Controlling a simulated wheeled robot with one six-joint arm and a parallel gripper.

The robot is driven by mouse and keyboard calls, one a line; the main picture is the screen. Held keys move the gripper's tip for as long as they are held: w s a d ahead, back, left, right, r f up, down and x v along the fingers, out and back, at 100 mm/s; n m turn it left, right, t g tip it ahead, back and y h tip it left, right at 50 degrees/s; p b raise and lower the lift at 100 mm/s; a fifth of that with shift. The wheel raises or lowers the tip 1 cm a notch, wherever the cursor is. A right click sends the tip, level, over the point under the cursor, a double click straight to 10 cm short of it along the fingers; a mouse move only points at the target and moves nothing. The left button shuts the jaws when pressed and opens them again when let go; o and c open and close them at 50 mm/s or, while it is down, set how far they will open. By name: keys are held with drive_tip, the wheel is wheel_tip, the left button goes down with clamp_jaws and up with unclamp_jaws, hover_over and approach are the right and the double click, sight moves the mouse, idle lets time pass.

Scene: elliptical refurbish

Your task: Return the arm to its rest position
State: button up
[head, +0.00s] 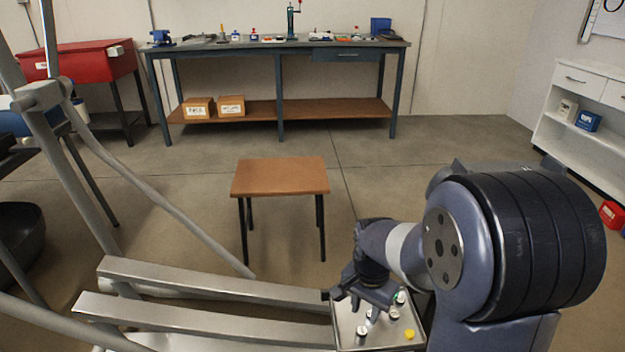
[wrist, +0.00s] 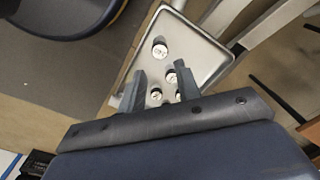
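My arm (head: 395,247) reaches down from the right in the head view, bent at its joints. My gripper (head: 357,294) is over the far left part of a metal tray (head: 347,340). In the wrist view my gripper (wrist: 160,82) shows two fingers standing apart, with nothing seen held between them. Small white-topped cylinders lie in the tray beyond and between the fingers, one of them (wrist: 160,50) clear of the fingers. I cannot tell exactly how high the fingertips are above the tray.
A yellow piece (head: 409,334) lies at the tray's right side. Metal elliptical rails (head: 210,285) run left of the tray. A small brown table (head: 280,177) stands ahead, with a workbench (head: 280,45) at the back wall. White shelves (head: 585,130) stand at right. Floor between is open.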

sight(362, 329)
wheel_tip(362, 329, down, 9)
drive_tip(key=b, duration=0.3)
drive_tip(key=shift+f, duration=0.1)
drive_tip(key=shift+w+r, duration=0.1)
drive_tip(key=shift+r, duration=0.2)
drive_tip(key=shift+r+p, duration=0.7)
drive_tip(key=shift+r, duration=0.9)
